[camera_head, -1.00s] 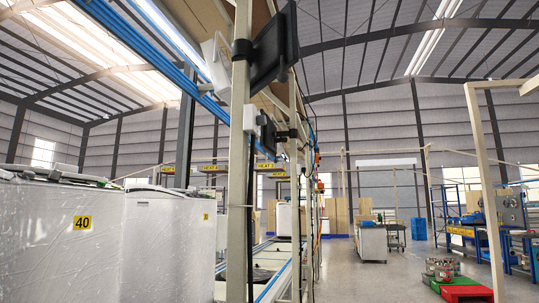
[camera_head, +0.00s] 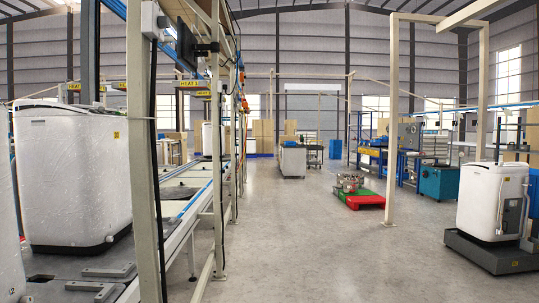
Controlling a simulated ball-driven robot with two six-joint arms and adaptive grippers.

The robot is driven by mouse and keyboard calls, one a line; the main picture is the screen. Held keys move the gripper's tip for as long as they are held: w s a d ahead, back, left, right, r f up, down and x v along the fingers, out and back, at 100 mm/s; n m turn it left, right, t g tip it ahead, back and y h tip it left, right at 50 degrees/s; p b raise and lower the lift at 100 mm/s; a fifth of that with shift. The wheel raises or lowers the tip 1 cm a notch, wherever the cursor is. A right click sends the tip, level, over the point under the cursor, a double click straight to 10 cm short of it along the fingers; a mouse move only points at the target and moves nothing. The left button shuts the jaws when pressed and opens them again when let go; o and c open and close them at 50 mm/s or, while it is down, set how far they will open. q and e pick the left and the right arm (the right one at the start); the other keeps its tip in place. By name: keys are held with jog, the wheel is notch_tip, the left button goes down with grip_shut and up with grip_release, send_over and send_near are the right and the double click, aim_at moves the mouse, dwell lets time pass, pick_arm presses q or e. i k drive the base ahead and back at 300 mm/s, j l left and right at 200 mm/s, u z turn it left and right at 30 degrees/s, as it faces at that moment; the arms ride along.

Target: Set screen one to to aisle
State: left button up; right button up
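A dark screen (camera_head: 186,44) is mounted high on the frame of the line at the left, seen nearly edge-on. What it displays cannot be read from this angle. A white box (camera_head: 150,18) is fixed to the post near it. I cannot tell which screen is screen one. Neither of my grippers is in view.
White appliance units (camera_head: 75,175) stand on the line at the left, behind a beige post (camera_head: 144,150). An open concrete aisle (camera_head: 300,235) runs ahead. A red and green pallet (camera_head: 360,198) and a white unit on a dark cart (camera_head: 490,250) stand to the right.

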aim_at(188, 46)
jog(key=i+z, duration=0.25)
jog(key=i, duration=4.15)
